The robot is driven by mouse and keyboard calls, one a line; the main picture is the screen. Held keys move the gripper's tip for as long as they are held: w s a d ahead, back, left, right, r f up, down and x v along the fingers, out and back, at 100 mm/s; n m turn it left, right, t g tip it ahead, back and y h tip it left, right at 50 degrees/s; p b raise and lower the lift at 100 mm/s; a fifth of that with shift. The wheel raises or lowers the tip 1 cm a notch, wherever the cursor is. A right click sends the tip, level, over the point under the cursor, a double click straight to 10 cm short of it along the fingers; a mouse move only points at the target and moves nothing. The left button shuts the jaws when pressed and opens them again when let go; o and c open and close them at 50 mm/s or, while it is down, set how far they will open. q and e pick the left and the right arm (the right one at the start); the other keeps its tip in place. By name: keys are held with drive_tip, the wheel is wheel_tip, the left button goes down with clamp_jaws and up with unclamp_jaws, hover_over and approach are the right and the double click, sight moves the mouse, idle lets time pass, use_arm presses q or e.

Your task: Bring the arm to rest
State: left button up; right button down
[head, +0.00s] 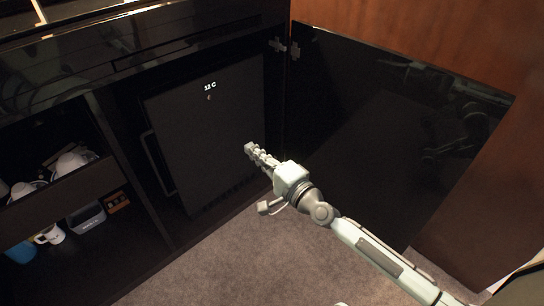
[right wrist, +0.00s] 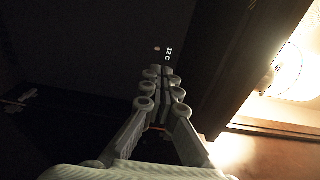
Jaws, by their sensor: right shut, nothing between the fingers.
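My right gripper (head: 250,149) is shut and empty in the head view, in front of the black minibar fridge door (head: 205,130). My right arm comes in from the lower right. The right wrist view shows the two fingers (right wrist: 164,75) together with nothing between them. The fridge door is closed and shows a lit "12 C" display near its top. I cannot tell the exact gap between the fingertips and the fridge. My left gripper is not in view.
A glossy black cabinet door (head: 385,125) stands open to the right of the fridge. Shelves at left hold white cups (head: 70,163), a white mug (head: 50,234), a grey container (head: 86,218) and a blue item (head: 20,252). Carpet (head: 235,265) is clear below.

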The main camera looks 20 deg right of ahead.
drive_tip(key=shift+s+d, duration=0.35)
drive_tip(key=shift+d, duration=0.4)
drive_tip(key=s+a+f+n+g+p, duration=0.4)
drive_tip(key=s+f+n+g, duration=0.4)
drive_tip(key=s+f+n, duration=0.35)
drive_tip(key=s+d+f+n+g+h+p, duration=0.1)
drive_tip(key=s+d+f+n+g+h, duration=0.1)
drive_tip(key=s+d, duration=0.4)
drive_tip(key=s+d+f+n+g+h+p, duration=0.1)
drive_tip(key=s+d+f+n+g+h, duration=0.1)
drive_tip(key=s+d, duration=0.4)
drive_tip(key=s+f+g+h, duration=0.1)
drive_tip(key=s+g+h, duration=0.1)
drive_tip(key=shift+s+n+h, duration=0.15)
drive_tip(key=shift+n+h, duration=0.15)
drive_tip(key=shift+n, duration=0.05)
